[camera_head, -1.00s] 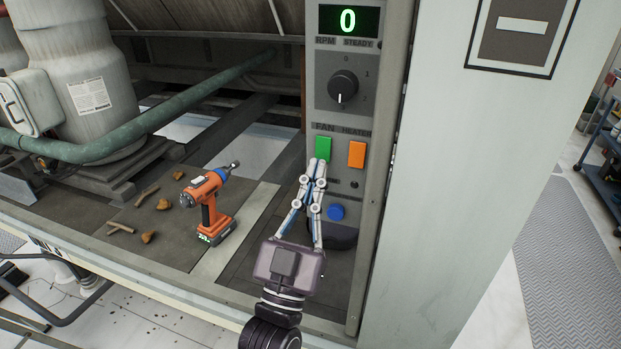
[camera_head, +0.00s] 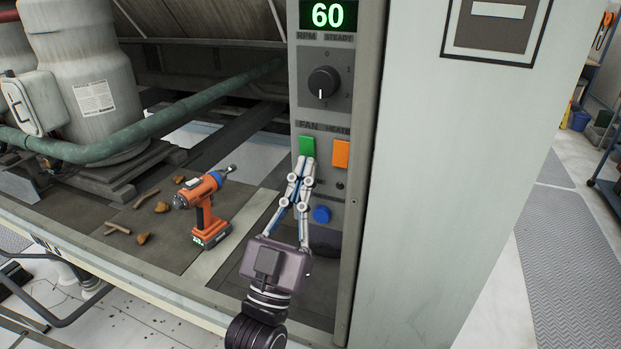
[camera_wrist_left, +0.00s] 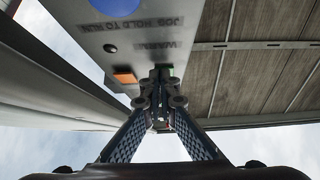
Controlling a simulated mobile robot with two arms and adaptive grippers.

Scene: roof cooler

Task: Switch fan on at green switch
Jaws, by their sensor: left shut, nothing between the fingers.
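The green switch (camera_head: 307,146) sits under the FAN label on the grey control panel (camera_head: 299,112). My left gripper (camera_head: 304,160) is shut and empty, with its fingertips at the lower edge of the green switch. They look to be touching it or very close. In the left wrist view my gripper (camera_wrist_left: 161,72) covers most of the green switch (camera_wrist_left: 170,71). The display (camera_head: 328,15) above reads 60. My right gripper is not in view.
An orange heater switch (camera_head: 341,153) is just right of the green one. A dial (camera_head: 323,82) is above and a blue button (camera_head: 321,214) below. An orange drill (camera_head: 204,210) and several scraps lie on the deck to the left. A green pipe (camera_head: 140,135) crosses behind.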

